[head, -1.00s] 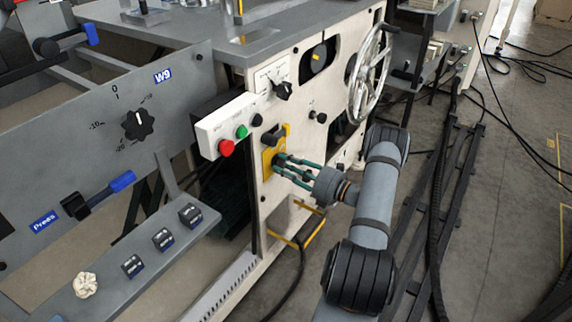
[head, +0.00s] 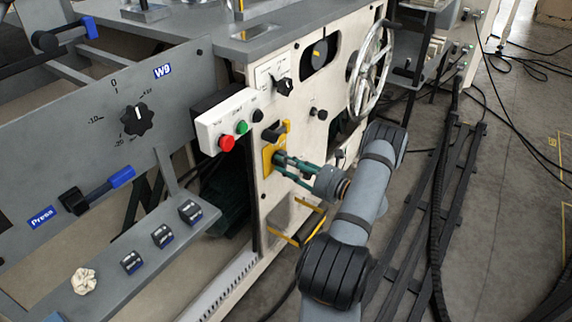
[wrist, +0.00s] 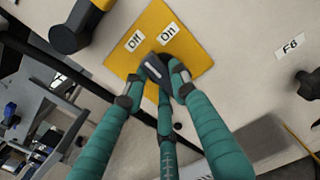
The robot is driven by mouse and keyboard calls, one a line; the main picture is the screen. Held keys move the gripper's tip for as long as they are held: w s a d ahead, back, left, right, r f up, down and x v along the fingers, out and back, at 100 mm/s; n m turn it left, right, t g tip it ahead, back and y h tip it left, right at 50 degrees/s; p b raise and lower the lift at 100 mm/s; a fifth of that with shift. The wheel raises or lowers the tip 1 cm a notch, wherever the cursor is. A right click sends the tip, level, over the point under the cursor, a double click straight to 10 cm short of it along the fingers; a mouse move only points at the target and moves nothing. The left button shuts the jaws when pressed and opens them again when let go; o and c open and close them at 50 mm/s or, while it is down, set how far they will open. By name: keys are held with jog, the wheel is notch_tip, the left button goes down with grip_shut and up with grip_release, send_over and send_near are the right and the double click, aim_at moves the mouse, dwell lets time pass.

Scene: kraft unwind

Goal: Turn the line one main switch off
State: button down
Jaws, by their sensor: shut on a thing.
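The main switch is a dark knob (wrist: 157,70) on a yellow plate (wrist: 200,62) with "Off" and "On" labels in the wrist view. In the head view the yellow plate (head: 268,160) sits on the cream machine panel, below the push-button box. My gripper (head: 279,160) reaches it from the right. In the wrist view my gripper's teal fingers (wrist: 160,78) close around the knob, which shows between the dark fingertips. The knob has a pale stripe, tilted in the picture. Which label it points to is hard to tell, as the fingertips partly cover it.
A box with red and green buttons (head: 229,133) juts out just above left. A black handle (head: 275,131) is close above the plate. A rotary selector (head: 284,86) and a large handwheel (head: 369,70) are higher up. Open floor lies right, beyond black rails.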

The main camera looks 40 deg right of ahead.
jog(key=shift+n, duration=0.4)
jog(key=c, duration=1.4)
grip_release()
jog(key=shift+s, duration=0.15)
jog(key=v, duration=1.1)
jog(key=shift+s+d, duration=0.2)
jog(key=shift+s, duration=0.15)
jog(key=shift+w, duration=0.1)
jog(key=shift+m, duration=0.3)
jog(key=x, duration=1.2)
